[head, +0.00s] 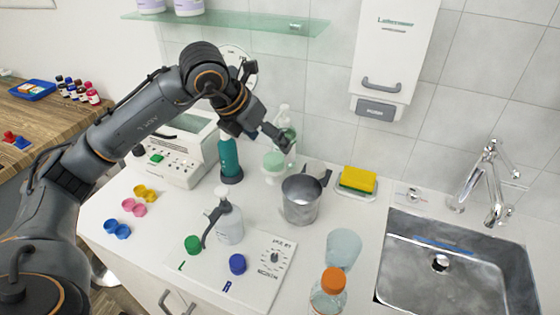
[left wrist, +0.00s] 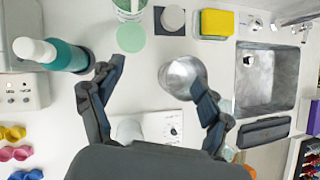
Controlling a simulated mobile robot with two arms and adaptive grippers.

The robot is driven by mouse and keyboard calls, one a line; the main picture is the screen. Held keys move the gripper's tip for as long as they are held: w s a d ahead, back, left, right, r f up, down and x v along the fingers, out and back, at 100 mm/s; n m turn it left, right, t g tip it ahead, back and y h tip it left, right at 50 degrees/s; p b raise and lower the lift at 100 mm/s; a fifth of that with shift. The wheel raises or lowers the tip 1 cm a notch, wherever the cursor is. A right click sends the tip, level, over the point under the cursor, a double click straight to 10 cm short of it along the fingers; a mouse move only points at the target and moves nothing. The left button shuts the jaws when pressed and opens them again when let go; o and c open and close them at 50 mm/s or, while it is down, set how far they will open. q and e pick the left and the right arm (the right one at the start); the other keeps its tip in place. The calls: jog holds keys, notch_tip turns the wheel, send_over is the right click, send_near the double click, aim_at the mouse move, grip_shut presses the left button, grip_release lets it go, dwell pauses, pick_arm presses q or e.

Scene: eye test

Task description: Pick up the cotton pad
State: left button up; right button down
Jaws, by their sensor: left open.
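A pale round disc (head: 315,168), the only thing I see that looks like a cotton pad, lies on a dark base behind the metal cup (head: 300,199). I cannot be sure it is the pad. In the left wrist view the disc (left wrist: 173,18) is at the top, between a green round lid (left wrist: 131,38) and the yellow sponge (left wrist: 216,22). My left gripper (head: 264,105) is open and empty, above the back of the counter. In its wrist view the fingers (left wrist: 155,82) are spread, with the cup near the right finger. My right gripper is not in view.
A teal bottle (head: 229,158) and a pump bottle (head: 228,218) stand near the arm. An orange-capped bottle (head: 329,292) and a clear beaker (head: 343,248) stand in front. The sink (head: 445,290) is at right. A glass shelf (head: 240,22) hangs above.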

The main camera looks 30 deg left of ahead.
pick_arm(q)
jog(key=a+y, duration=0.1)
jog(key=a, duration=0.2)
jog(key=p, duration=0.1)
send_near(274, 158)
jog(key=x, duration=0.2)
jog(key=shift+w+d+f+n+y, duration=0.3)
jog(key=shift+w+f+n, duration=0.1)
jog(key=shift+f, duration=0.3)
jog(key=p+x, duration=0.1)
jog(key=x, duration=0.3)
jog(key=shift+f+p, duration=0.1)
jog(key=shift+p, duration=0.25)
jog(key=shift+w+f, duration=0.25)
jog(key=shift+f, duration=0.2)
jog(key=c, duration=0.8)
jog(key=shift+r, duration=0.2)
jog(key=shift+c, duration=0.3)
